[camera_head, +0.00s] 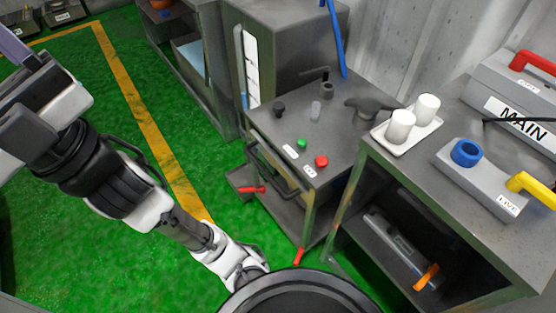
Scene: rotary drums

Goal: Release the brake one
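No part in view carries a readable brake label, so I cannot tell which one is brake one. Two red-handled levers show low on the grey machine: one red handle (252,189) lies level at its left side, and another red handle (298,257) is tilted near the floor at its front. The machine's top (337,145) has a green button (302,144), a red button (321,161), a black knob (279,109) and small white labels. My arm runs up to the left edge, clear of the machine. My gripper's fingertips are not discernible; its end is cut off by the frame.
A bench (470,225) on the right bears a white tray (408,148) with two white cups, a grey box with a blue ring (466,152) and yellow handle, and a MAIN box (515,110) with a red handle. Green floor (60,250) is clear at left.

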